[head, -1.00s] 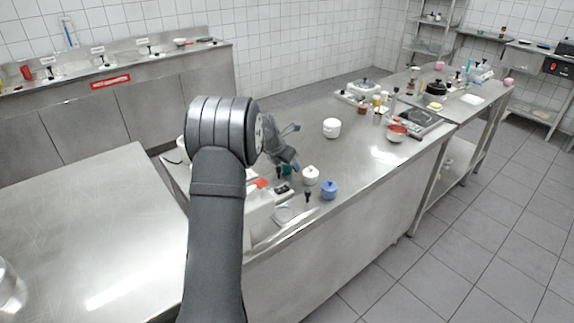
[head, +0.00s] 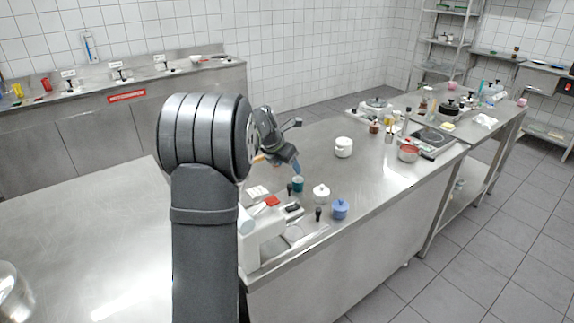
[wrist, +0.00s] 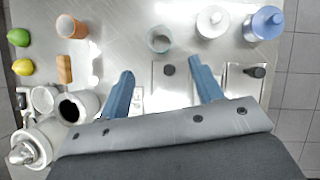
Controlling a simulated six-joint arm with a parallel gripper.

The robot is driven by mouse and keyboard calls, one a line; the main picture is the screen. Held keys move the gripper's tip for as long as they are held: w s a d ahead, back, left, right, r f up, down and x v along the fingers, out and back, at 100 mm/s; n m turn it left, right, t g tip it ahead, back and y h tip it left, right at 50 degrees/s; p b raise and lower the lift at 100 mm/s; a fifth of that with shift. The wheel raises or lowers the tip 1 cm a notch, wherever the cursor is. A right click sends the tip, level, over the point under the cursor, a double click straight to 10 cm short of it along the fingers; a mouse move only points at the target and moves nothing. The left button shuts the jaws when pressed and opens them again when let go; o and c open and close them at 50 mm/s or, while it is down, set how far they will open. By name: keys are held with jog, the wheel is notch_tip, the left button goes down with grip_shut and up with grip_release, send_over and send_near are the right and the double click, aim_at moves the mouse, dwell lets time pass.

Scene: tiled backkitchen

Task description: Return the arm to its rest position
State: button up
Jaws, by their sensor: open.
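My arm rises from the bottom of the head view and bends over the steel counter (head: 385,165). My gripper (head: 296,168) hangs above the counter, left of the white round pot (head: 343,147). In the wrist view my gripper (wrist: 163,72) has its two blue fingers spread wide, with nothing held between them. A teal cup (wrist: 160,40) stands on the counter beyond the fingertips. The cup also shows below the gripper in the head view (head: 298,184).
A white lidded jar (wrist: 212,21) and a blue jar (wrist: 264,23) stand at right in the wrist view. A lime (wrist: 18,37), lemon (wrist: 22,67), orange cup (wrist: 71,27), brown block (wrist: 64,69) and white machine (wrist: 32,145) are at left. The left counter (head: 90,225) is largely bare.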

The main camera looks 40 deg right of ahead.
aim_at(298, 177)
jog(key=x, duration=1.2)
jog(key=shift+f, duration=0.25)
notch_tip(298, 177, up, 2)
jog(key=shift+r, duration=0.6)
jog(key=shift+f, duration=0.1)
